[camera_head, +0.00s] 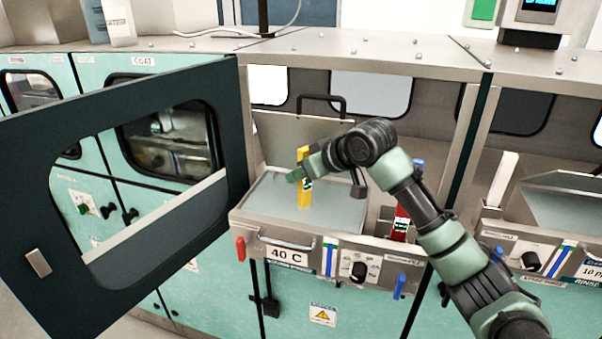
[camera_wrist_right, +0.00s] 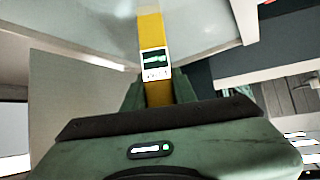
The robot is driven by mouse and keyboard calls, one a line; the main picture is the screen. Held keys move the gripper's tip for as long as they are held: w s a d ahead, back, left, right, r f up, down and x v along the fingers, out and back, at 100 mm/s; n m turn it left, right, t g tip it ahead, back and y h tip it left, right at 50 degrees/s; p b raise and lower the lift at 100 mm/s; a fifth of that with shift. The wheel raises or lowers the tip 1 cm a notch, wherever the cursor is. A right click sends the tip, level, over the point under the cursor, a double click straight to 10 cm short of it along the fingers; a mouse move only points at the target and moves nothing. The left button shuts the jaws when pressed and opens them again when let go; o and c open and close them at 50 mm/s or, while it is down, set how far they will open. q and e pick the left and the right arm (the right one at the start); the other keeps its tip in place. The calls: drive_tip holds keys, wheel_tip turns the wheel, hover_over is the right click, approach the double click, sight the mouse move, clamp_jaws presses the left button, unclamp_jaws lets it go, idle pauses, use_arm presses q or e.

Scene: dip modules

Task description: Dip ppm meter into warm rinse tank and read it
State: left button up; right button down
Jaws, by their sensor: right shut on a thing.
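The ppm meter (camera_head: 304,193) is a yellow stick with a small display. My right gripper (camera_head: 303,174) is shut on it and holds it upright over the tank labelled 40 C (camera_head: 245,218). The liquid surface (camera_head: 265,200) lies below and around the meter; I cannot tell whether its lower end is under the surface. In the right wrist view the meter (camera_wrist_right: 151,28) runs away from my right gripper (camera_wrist_right: 158,88) over the liquid. Its display faces this camera, but the digits are too small to read. My left gripper is not in view.
A dark framed door (camera_head: 225,110) with a window stands open left of the tank. A red-and-blue tool (camera_head: 401,222) stands right of the liquid. A knob (camera_head: 359,270) and red and blue levers sit on the tank front. Another tank bay with a white stick (camera_head: 502,178) is further right.

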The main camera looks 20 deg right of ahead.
sight(304, 148)
idle(0.3)
wheel_tip(304, 148, up, 4)
drive_tip(key=p, duration=0.3)
drive_tip(key=shift+f, duration=0.2)
drive_tip(key=shift+r+p, duration=0.65)
drive_tip(key=shift+r, duration=4.9)
drive_tip(key=shift+s+f, duration=0.1)
